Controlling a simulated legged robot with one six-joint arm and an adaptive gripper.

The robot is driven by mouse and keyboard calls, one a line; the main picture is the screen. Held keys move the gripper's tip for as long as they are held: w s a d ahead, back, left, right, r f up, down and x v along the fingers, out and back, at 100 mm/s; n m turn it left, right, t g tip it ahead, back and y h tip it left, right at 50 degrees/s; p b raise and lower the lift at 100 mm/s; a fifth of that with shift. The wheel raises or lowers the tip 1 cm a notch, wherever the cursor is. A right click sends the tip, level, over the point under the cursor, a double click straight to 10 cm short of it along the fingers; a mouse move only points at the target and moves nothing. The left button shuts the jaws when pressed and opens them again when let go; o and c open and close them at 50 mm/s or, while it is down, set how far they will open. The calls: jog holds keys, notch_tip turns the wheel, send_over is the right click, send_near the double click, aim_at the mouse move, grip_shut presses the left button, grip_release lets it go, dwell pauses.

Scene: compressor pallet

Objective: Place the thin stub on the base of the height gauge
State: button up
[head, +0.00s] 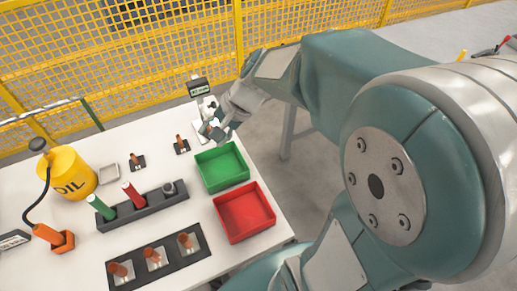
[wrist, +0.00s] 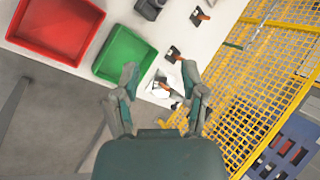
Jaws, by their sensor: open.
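The height gauge (head: 199,88) stands at the table's far edge, with a dark display on top and a pale base. My gripper (head: 214,130) is beside it, partly covering its lower part. In the wrist view my gripper (wrist: 160,70) is open, its fingers spread on either side of the pale gauge base (wrist: 158,92). A small orange-brown piece (wrist: 164,86) shows between the fingers; I cannot tell whether it rests on the base. Copper-coloured stubs stand on two small dark holders, one nearer the gauge (head: 181,144) and one farther left (head: 138,160). I cannot tell which stub is the thin one.
A green bin (head: 238,182) and a red bin (head: 262,232) sit near the table's right edge. A dark rack (head: 150,205) holds green and red cylinders. A black tray (head: 172,266) carries several stubs. A yellow oil can (head: 72,170) stands left; yellow mesh fence (head: 160,50) runs behind.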

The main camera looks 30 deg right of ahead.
jog(key=s+d+r+n+t+h, duration=0.1)
jog(key=s+d+r+n+h, duration=0.1)
jog(key=s, duration=0.4)
jog(key=s+d+r+n+t+h, duration=0.1)
jog(key=s+d+r+n+h, duration=0.1)
jog(key=s+r+n+h, duration=0.2)
jog(key=s+n, duration=0.2)
jog(key=s, duration=0.1)
jog(key=shift+d+n+t, duration=0.3)
jog(key=shift+d+t, duration=0.1)
